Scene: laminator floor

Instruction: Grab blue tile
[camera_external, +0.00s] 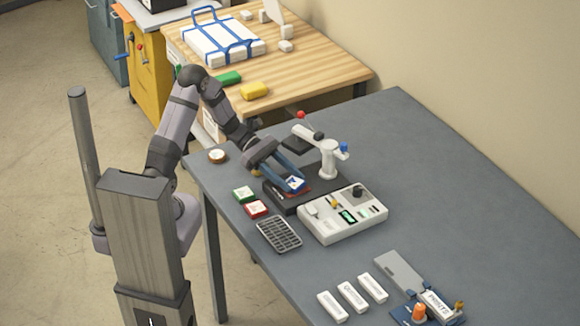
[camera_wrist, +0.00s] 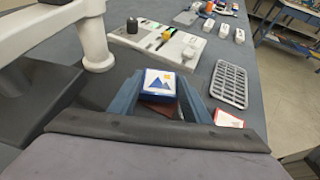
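The blue tile (camera_external: 296,184) has a blue edge and a white face with a blue mountain picture. It is over the black base plate of the lever press, with something red showing just below it. In the wrist view the tile (camera_wrist: 158,84) sits between the tips of my gripper (camera_wrist: 159,88), with a blue finger against each side. My gripper (camera_external: 289,180) reaches down to it from the upper left and looks shut on it. Whether the tile touches the surface below is hard to tell.
The white lever press (camera_external: 328,165) stands close behind my gripper. A control box (camera_external: 345,213) is to the right. A green tile (camera_external: 243,194), a red tile (camera_external: 256,209) and a grey rack (camera_external: 279,235) lie in front. The grey table's right part is clear.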

